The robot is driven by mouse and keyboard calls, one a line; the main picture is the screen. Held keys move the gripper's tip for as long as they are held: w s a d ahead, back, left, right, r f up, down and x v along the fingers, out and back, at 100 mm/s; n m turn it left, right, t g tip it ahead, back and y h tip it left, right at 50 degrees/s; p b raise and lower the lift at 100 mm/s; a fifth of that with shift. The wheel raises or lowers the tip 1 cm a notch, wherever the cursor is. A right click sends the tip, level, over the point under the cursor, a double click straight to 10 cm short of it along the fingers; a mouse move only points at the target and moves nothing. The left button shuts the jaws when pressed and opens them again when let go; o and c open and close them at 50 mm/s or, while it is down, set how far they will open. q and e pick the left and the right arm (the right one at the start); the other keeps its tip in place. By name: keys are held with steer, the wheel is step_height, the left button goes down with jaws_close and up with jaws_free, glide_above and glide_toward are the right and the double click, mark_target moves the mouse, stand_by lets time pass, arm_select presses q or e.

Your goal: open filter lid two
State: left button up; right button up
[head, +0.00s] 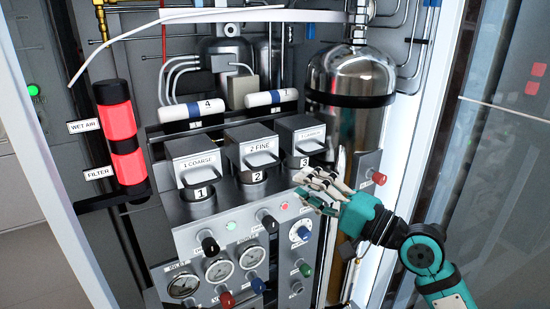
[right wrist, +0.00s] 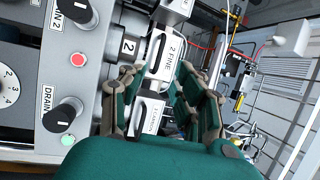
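The filter housing marked 2 FINE (head: 258,150) is the middle one of three grey boxes on the panel, with a number 2 tag below it. Its lid looks closed, like its neighbours. In the right wrist view, the 2 FINE label (right wrist: 172,58) shows just beyond my fingers. My right gripper (head: 318,186) is at the lower right of the row, in front of the number 3 housing (head: 303,140), which it partly covers. In the right wrist view its green fingers (right wrist: 160,100) are spread with a gap between them and hold nothing visible. My left gripper is not in view.
The 1 COARSE housing (head: 196,165) stands left of 2 FINE. Below are knobs, gauges (head: 219,270) and lit buttons. A red cylinder (head: 121,130) stands left, and a shiny steel tank (head: 350,75) rises behind on the right. White cartridges (head: 192,111) lie behind the housings.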

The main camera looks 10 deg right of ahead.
mark_target(269, 166)
steer(key=p+x, duration=0.2)
steer(key=x, duration=0.4)
steer(key=shift+w+a+r, duration=0.1)
steer(key=shift+w+r, duration=0.05)
steer(key=shift+w, duration=0.05)
steer(key=shift+w+a, duration=0.5)
steer(key=shift+w, duration=0.05)
steer(key=shift+c, duration=0.3)
jaws_close()
